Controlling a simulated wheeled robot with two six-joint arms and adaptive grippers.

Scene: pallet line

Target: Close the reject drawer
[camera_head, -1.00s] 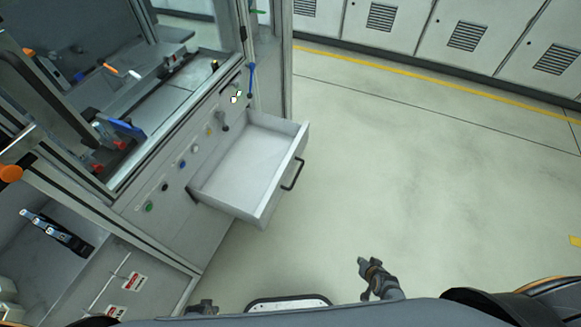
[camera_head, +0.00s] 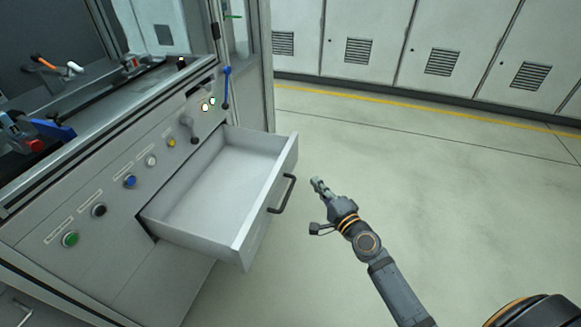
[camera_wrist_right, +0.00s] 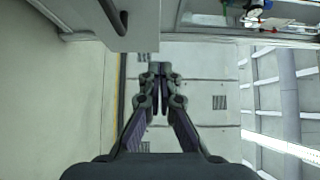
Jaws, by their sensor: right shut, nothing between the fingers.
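The reject drawer (camera_head: 262,222) is a light grey, empty drawer pulled far out of the machine front. Its dark bar handle (camera_head: 284,194) is on the front panel, facing right. My right gripper (camera_head: 317,184) is shut and empty, a short way to the right of the handle and apart from it. In the right wrist view, the shut fingers (camera_wrist_right: 158,70) point ahead. The drawer (camera_wrist_right: 143,22) and its dark handle (camera_wrist_right: 118,20) show there at the upper left. My left gripper is not in view.
The machine front has a row of coloured buttons, including a green one (camera_head: 70,239), and a blue lever (camera_head: 226,88). Grey cabinets (camera_head: 385,40) line the back wall behind a yellow floor line. The floor right of the drawer is clear.

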